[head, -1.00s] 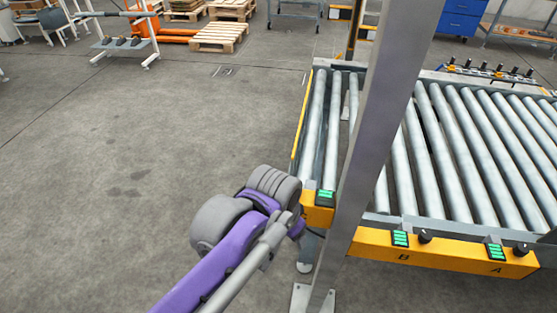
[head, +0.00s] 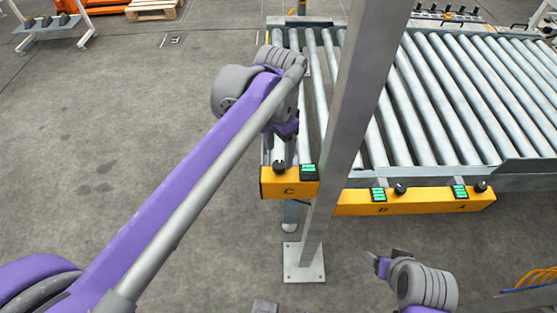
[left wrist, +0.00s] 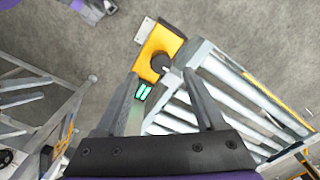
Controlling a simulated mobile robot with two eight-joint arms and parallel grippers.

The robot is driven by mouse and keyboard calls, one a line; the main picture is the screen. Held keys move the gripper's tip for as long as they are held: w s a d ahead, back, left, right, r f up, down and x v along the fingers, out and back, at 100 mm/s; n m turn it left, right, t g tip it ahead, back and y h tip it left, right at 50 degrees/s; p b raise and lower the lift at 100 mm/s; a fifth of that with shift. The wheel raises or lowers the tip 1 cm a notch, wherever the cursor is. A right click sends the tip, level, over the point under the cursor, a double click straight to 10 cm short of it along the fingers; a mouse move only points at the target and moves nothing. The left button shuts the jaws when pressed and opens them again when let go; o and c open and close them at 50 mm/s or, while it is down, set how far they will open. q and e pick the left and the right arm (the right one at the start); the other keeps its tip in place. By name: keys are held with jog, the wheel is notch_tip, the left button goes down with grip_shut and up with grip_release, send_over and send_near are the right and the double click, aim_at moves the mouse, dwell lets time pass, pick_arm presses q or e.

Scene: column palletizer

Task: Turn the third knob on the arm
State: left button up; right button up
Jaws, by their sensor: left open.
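A yellow panel marked C (head: 305,189) sits at the conveyor's near left end, with a black knob (head: 279,167) and a green-lit display (head: 309,172) on top. My left gripper (head: 288,150) is just above and behind this knob, pointing down. In the left wrist view the open, empty fingers (left wrist: 162,75) frame the C knob (left wrist: 160,61) near their tips. Whether they touch it cannot be told. Knob B (head: 400,188) and knob A (head: 481,186) stand on the longer yellow panel (head: 345,203). My right gripper (head: 377,262) is low at the right; its opening is unclear.
A grey steel post (head: 341,140) with a floor plate (head: 303,262) stands between panels C and B. The roller conveyor (head: 440,95) fills the upper right. Open floor lies to the left. A wooden pallet (head: 152,8) is far back.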

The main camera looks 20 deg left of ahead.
aim_at(279, 164)
pick_arm(q)
notch_tip(279, 164, down, 5)
jog(key=shift+f, duration=0.1)
dwell(0.3)
grip_shut()
